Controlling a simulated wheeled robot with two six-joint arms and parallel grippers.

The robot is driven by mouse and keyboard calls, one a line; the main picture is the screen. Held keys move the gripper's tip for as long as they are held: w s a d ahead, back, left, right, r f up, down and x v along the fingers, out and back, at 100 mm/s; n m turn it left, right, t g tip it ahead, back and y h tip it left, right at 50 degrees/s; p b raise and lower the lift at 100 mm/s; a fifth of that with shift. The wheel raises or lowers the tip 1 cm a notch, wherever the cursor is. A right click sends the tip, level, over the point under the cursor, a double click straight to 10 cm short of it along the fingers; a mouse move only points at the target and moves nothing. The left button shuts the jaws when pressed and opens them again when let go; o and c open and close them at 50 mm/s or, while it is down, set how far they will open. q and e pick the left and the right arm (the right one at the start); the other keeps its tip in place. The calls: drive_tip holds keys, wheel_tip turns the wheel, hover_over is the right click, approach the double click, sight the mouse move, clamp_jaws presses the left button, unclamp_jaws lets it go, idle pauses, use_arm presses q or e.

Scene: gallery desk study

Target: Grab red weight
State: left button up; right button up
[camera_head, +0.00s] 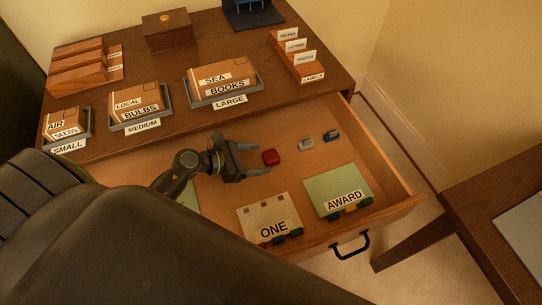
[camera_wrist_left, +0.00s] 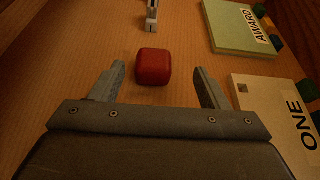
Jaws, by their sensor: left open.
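The red weight (camera_head: 271,157) is a small rounded red block lying on the floor of the open desk drawer (camera_head: 240,196). In the left wrist view the red weight (camera_wrist_left: 153,67) lies ahead of my left gripper, roughly centred between the lines of its fingers and just beyond the fingertips. My left gripper (camera_head: 257,159) is open and empty, low in the drawer, with its fingers pointing at the weight. It also shows in the left wrist view (camera_wrist_left: 160,85). My right gripper is not in view.
A card marked ONE (camera_head: 268,217) and a green AWARD card (camera_head: 338,188) lie nearer the drawer front. Labelled boxes (camera_head: 218,79) stand on the desk behind.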

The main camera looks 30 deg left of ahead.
sight(269, 155)
use_arm(q)
drive_tip(key=shift+w+a+p+x, duration=0.1)
drive_tip(key=shift+a+p+x, duration=0.05)
drive_tip(key=shift+x, duration=1.2)
drive_tip(key=shift+w+a+p+x, duration=0.15)
drive_tip(key=shift+a+x, duration=0.05)
drive_tip(key=shift+x, duration=1.1)
drive_tip(key=shift+f, duration=0.15)
drive_tip(key=shift+c, duration=0.4)
drive_tip(key=c, duration=1.3)
